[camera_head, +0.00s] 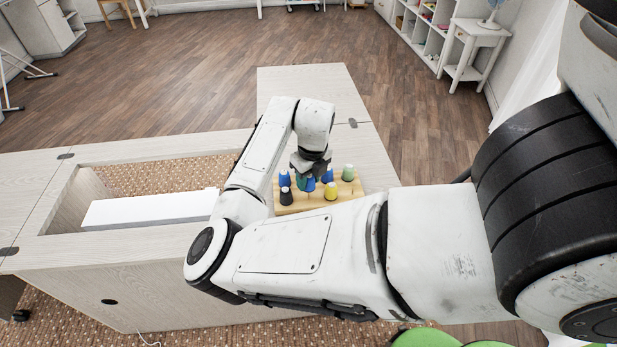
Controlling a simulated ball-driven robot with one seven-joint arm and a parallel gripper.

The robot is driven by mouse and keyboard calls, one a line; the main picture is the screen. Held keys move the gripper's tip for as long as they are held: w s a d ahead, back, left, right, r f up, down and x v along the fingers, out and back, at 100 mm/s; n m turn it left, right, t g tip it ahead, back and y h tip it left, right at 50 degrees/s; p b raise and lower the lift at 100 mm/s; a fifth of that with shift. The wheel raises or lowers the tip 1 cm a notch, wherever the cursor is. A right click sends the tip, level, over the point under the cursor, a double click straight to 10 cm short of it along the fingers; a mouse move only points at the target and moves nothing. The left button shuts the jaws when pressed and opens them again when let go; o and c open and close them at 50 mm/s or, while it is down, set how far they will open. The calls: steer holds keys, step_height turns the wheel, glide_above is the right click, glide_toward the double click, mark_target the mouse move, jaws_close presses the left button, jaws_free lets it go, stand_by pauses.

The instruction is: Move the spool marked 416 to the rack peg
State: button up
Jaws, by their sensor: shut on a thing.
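A wooden spool rack (290,209) with pegs stands on the cabinet top, right of centre. It bears several cone spools: a blue one (285,177) at left, a black one (286,197) in front of it, a yellow one (331,191) and a pale green one (348,172) at right. More blue spools show around the middle. My gripper (306,175) points down over the middle of the rack, shut on a teal-blue spool (301,183). The fingers partly hide it, and I cannot tell whether it touches the rack. No number is readable, so I cannot tell which spool is 416.
The pale wood cabinet top (310,85) extends behind the rack and is bare there. To the left is a framed opening with a white machine bed (150,210). My arm crosses in front and hides part of the cabinet. A white side table (475,40) stands far right.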

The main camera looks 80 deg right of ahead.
steer(key=shift+f+b, duration=1.05)
steer(key=shift+f, duration=0.45)
steer(key=o, duration=1.1)
steer(key=r, duration=0.7)
steer(key=s+r, duration=0.1)
steer(key=r, duration=0.2)
steer(key=shift+a+r, duration=0.35)
steer(key=shift+r, duration=0.05)
